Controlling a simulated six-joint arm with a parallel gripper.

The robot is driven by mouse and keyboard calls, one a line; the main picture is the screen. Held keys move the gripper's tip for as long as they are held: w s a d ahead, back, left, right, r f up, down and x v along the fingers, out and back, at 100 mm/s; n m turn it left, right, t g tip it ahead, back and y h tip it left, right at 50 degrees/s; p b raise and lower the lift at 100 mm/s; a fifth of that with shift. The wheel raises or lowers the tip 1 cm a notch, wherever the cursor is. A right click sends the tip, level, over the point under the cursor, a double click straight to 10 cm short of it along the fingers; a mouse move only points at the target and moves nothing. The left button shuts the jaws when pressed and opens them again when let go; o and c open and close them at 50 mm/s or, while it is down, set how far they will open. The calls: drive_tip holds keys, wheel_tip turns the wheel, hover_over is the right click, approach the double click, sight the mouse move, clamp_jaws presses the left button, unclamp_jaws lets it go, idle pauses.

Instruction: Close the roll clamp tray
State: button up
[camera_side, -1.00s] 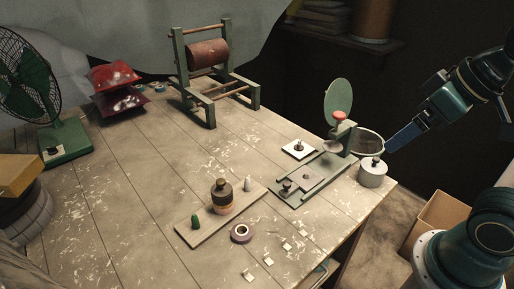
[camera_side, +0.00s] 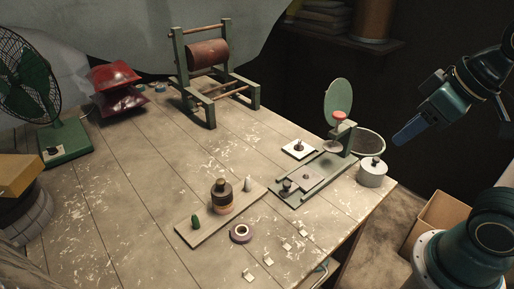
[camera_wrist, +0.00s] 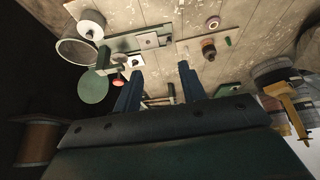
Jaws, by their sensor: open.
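The green roll clamp (camera_side: 327,173) stands near the table's right edge in the side view, with an upright green disc (camera_side: 338,100) and a red knob (camera_side: 340,114) at its far end. Its flat grey tray (camera_side: 309,177) lies on the green base, toward the near end, with small dark knobs on it. The wrist view shows the tray (camera_wrist: 149,41) beyond the fingers, and the disc (camera_wrist: 93,87) at left. My gripper (camera_side: 405,135) is in the air right of the clamp, apart from it. In the wrist view my gripper (camera_wrist: 160,80) has two blue fingers apart with nothing between.
A lidded metal pot (camera_side: 372,174) stands close right of the clamp at the table edge. A board with a dark bottle (camera_side: 221,195) and a tape roll (camera_side: 241,233) are on the near side. A green-framed roller stand (camera_side: 207,55) is at the back. Air around my gripper is free.

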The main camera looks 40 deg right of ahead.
drive_tip(key=shift+w+n, duration=0.3)
drive_tip(key=shift+w, duration=0.15)
drive_tip(key=c, duration=0.4)
drive_tip(key=w+n, duration=0.1)
drive_tip(key=w, duration=0.1)
drive_tip(key=w+n+g, duration=0.1)
drive_tip(key=w, duration=0.1)
drive_tip(key=w+a+n, duration=0.1)
drive_tip(key=w+n, duration=0.1)
drive_tip(key=shift+w+a+f, duration=0.1)
drive_tip(key=shift+w+f, duration=0.15)
drive_tip(key=shift+f, duration=0.05)
clamp_jaws()
drive_tip(key=w+a+f+n+g+h, duration=0.1)
drive_tip(key=w+a+f+n+g, duration=0.1)
drive_tip(key=w+a+f+n, duration=0.3)
drive_tip(key=w+a+f+n+g+h, duration=0.1)
drive_tip(key=w+a+f+n+h, duration=0.1)
drive_tip(key=w+a+f+n, duration=0.4)
drive_tip(key=w+f+n, duration=0.3)
drive_tip(key=w+f, duration=0.2)
drive_tip(key=f, duration=0.2)
drive_tip(key=shift+w+a+n+g+h, duration=0.2)
drive_tip(key=shift+n+g+h, duration=0.1)
drive_tip(key=shift+n+g, duration=0.1)
